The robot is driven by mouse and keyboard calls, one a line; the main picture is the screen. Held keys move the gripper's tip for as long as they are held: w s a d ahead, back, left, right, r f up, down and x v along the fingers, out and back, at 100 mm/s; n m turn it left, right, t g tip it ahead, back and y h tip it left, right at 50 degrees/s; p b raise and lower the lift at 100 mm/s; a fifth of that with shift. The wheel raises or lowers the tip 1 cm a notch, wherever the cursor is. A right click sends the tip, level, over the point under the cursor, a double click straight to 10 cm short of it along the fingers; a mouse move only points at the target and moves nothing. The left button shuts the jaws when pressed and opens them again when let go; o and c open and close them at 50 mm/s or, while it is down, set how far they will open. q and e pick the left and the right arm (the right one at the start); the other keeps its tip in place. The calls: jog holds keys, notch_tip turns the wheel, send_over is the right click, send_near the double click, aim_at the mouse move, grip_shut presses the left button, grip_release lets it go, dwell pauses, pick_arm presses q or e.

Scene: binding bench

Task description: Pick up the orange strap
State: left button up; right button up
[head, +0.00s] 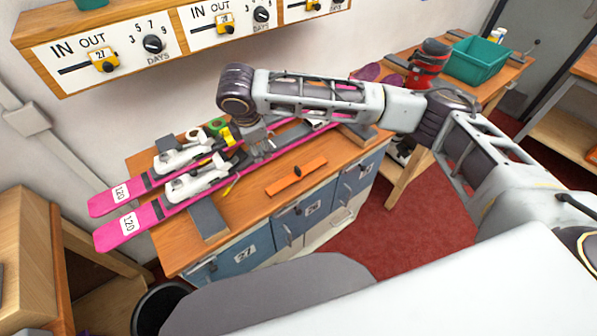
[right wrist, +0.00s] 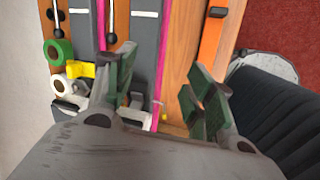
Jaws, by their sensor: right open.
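The orange strap (head: 285,183), a flat strip with a dark piece at its middle, lies on the wooden bench top (head: 262,203) near the front edge. In the right wrist view the strap (right wrist: 211,38) shows at the upper right, beyond the fingers. My right gripper (head: 258,150) is over the pink skis, behind and left of the strap in the head view. In the right wrist view its two green-padded fingers (right wrist: 163,92) are apart with nothing held between them. My left gripper is not in view.
Two pink skis (head: 112,234) with white bindings lie along the bench. A green roll (right wrist: 59,52) and a yellow item (right wrist: 80,70) sit beside them. A grey block (head: 208,217) is at the front left. A teal bin (head: 477,61) stands on the far bench.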

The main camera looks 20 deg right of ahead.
jog(key=s+d+n+g+h, duration=0.1)
jog(key=s+d+n+h, duration=0.1)
jog(key=d, duration=0.4)
jog(key=shift+s+r+g+h, duration=0.4)
jog(key=shift+s+h, duration=0.3)
jog(key=shift+s, duration=0.15)
jog(key=shift+f, duration=0.1)
